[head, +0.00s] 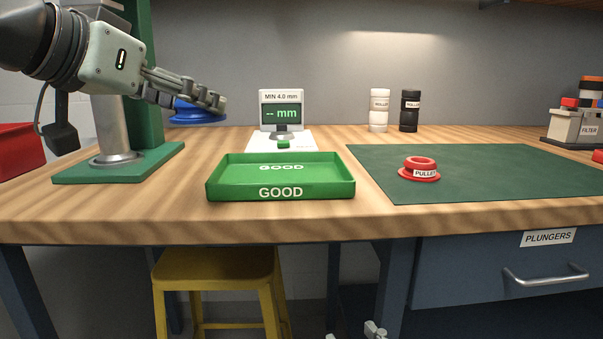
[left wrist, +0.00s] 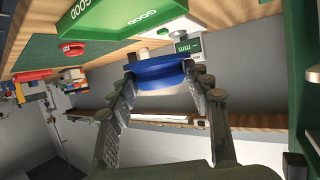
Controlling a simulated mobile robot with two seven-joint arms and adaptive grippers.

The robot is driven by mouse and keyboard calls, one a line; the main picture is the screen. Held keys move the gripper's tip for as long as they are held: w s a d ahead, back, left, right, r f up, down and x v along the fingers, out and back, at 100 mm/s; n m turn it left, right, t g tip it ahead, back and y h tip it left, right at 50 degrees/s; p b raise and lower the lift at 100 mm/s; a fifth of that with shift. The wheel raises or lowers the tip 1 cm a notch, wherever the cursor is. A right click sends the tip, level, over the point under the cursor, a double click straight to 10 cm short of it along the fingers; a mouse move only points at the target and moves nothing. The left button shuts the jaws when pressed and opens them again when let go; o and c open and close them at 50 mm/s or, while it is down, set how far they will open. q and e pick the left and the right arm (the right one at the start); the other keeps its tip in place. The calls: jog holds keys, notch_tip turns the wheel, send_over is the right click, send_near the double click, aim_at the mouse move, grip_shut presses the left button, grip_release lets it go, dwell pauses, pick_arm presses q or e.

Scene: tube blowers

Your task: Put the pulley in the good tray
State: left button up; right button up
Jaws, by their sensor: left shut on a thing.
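My left gripper (head: 208,100) is shut on a blue round grooved piece (head: 195,116), which looks like a pulley, held in the air left of the green GOOD tray (head: 281,192). In the left wrist view the blue piece (left wrist: 158,76) sits between the two fingers. The tray is empty, with GOOD on its floor and front wall. A red flanged piece (head: 415,163) labelled as a pulley lies on the dark green mat (head: 480,185). A small grey part at the bottom edge may be my right gripper (head: 375,330); its fingers cannot be made out.
A gauge display (head: 282,113) reading "MIN 4.0 mm" and "-- mm" stands behind the tray. A green-based post (head: 125,165) stands left of it. A red bin (head: 18,150) is far left.

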pick_arm(q)
jog(key=shift+d+f+h, duration=0.15)
jog(key=shift+d+h, duration=0.15)
jog(key=shift+d, duration=0.05)
jog(key=w+d+f, duration=0.1)
jog(key=d+f, duration=0.1)
jog(key=d, duration=0.1)
jog(key=w+d+f, duration=0.2)
jog(key=d, duration=0.1)
jog(key=w+d+f, duration=0.1)
jog(key=d+f, duration=0.1)
jog(key=d, duration=0.2)
jog(key=shift+w+d+f, duration=0.1)
jog(key=shift+w+f, duration=0.15)
jog(key=shift+f, duration=0.1)
jog(key=shift+d+f, duration=0.1)
jog(key=shift+f, duration=0.1)
notch_tip(320, 180, down, 4)
jog(key=shift+r+b, duration=0.25)
jog(key=shift+b, duration=0.1)
jog(key=shift+f, duration=0.15)
pick_arm(e)
jog(key=r, duration=0.1)
jog(key=a+r+t, duration=0.1)
jog(key=r, duration=0.1)
jog(key=shift+s+y, duration=0.1)
jog(key=shift+y, duration=0.3)
jog(key=shift+r+t, duration=0.15)
jog(key=shift+t, duration=0.15)
